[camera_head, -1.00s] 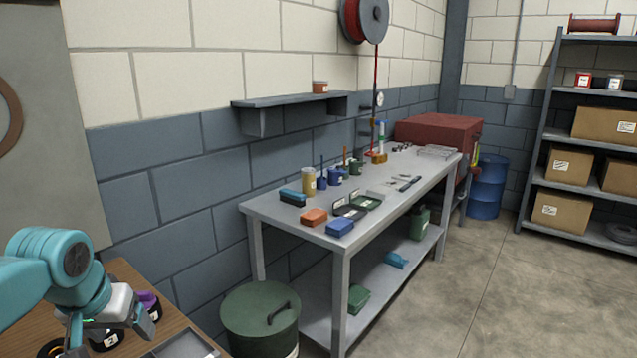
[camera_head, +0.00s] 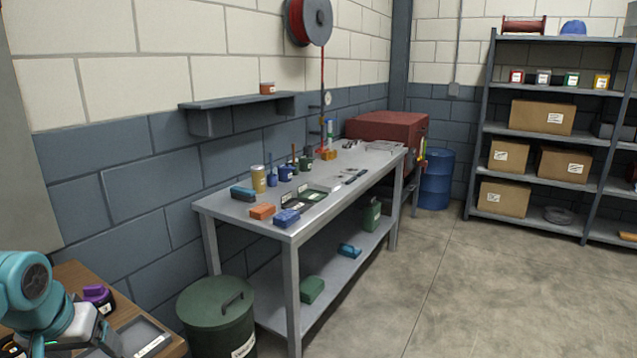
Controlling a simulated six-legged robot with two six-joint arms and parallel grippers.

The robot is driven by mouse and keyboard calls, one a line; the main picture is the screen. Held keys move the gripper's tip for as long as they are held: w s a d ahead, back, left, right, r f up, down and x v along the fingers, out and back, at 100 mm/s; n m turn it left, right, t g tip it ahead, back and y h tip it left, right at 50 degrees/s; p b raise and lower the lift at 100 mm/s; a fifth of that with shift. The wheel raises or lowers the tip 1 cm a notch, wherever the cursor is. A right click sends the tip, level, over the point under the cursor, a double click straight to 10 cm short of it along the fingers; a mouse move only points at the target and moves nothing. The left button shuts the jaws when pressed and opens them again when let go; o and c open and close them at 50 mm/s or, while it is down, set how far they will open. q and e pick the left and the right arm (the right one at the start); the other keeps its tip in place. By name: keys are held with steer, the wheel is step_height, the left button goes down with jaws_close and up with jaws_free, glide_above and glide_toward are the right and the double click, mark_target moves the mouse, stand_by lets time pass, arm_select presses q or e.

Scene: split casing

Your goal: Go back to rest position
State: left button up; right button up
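My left arm (camera_head: 38,295) comes in at the lower left, over the corner of a wooden table. Its gripper (camera_head: 98,340) is at the bottom edge of the view, partly cut off. The finger gap is not clear, so I cannot tell if it is open or holds anything. A purple and black part (camera_head: 99,297) lies on the wooden table (camera_head: 72,272) just beyond the gripper, apparently apart from it. A grey tray (camera_head: 160,350) is to the gripper's right. My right gripper is not in view.
A green lidded bin (camera_head: 215,302) stands right of the wooden table. A grey workbench (camera_head: 228,209) with small tools and boxes stands along the wall. A blue barrel (camera_head: 436,180) and shelving (camera_head: 484,125) stand farther back. The floor at right is clear.

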arm_select(q)
steer(key=w+d+f+m+h, duration=0.1)
steer(key=d+f, duration=0.3)
steer(key=f, duration=0.3)
steer(key=w+d+f+g+h, duration=0.1)
steer(key=d+f, duration=0.4)
steer(key=f, duration=0.3)
steer(key=w+d+f+m+h, duration=0.1)
steer(key=d+f, duration=0.3)
steer(key=f, duration=0.3)
steer(key=s+d+f+g+h, duration=0.1)
steer(key=s+d+f, duration=0.6)
steer(key=s+f, duration=0.2)
steer(key=s+d+f+g+h+p, duration=0.1)
steer(key=s+d+f, duration=0.6)
steer(key=s, duration=0.3)
steer(key=shift+s+f+n+g+p, duration=0.2)
steer(key=shift+f+n+g+p, duration=0.15)
steer(key=shift+f, duration=0.5)
